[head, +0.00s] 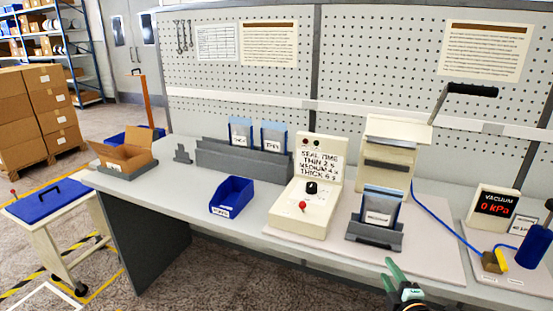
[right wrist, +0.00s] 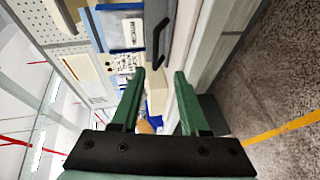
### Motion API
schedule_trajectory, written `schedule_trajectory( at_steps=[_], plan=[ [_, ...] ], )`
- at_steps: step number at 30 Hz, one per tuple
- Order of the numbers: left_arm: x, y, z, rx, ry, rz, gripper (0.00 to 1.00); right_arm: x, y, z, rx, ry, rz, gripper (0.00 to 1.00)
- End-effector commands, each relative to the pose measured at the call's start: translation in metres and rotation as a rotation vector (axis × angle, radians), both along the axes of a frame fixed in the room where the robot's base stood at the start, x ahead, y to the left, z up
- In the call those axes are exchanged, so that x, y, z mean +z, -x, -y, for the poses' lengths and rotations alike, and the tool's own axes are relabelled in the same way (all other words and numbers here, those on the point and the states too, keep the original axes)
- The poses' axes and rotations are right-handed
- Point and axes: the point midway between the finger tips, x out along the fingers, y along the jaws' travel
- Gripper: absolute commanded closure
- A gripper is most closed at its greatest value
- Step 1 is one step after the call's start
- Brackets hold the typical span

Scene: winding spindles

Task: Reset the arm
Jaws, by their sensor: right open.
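My right gripper (head: 390,272), with green fingers, is at the bottom of the head view, by the front edge of the bench. In the right wrist view its fingers (right wrist: 160,76) are apart with nothing held between them. In the head view, a grey holder (head: 375,236) with a blue-edged pouch stands on the bench just beyond the gripper, apart from it. Behind it is a cream sealer (head: 388,160) with its black-handled lever (head: 470,90) raised. My left gripper is not in view.
A control box (head: 303,208) with a black knob and a blue bin (head: 232,196) stand left of the holder. A vacuum display (head: 495,204), blue hose and blue cylinder (head: 533,246) are at the right. An open cardboard box (head: 124,153) is far left. The front-left bench strip is clear.

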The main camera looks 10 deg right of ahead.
Motion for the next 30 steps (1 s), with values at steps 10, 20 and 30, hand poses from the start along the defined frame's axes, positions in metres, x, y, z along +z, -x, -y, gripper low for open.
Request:
schedule_trajectory(
  at_steps=[10, 20, 30],
  plan=[
    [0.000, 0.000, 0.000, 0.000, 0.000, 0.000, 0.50, -0.139, 0.128, -0.103, -0.100, -0.727, -0.285, 0.55],
    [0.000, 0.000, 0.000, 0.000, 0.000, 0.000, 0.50, -0.190, 0.241, -0.179, -0.353, -1.289, -0.482, 0.55],
    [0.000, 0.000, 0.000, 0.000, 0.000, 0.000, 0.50, -0.192, 0.247, -0.183, -0.376, -1.326, -0.493, 0.55]
  ],
)
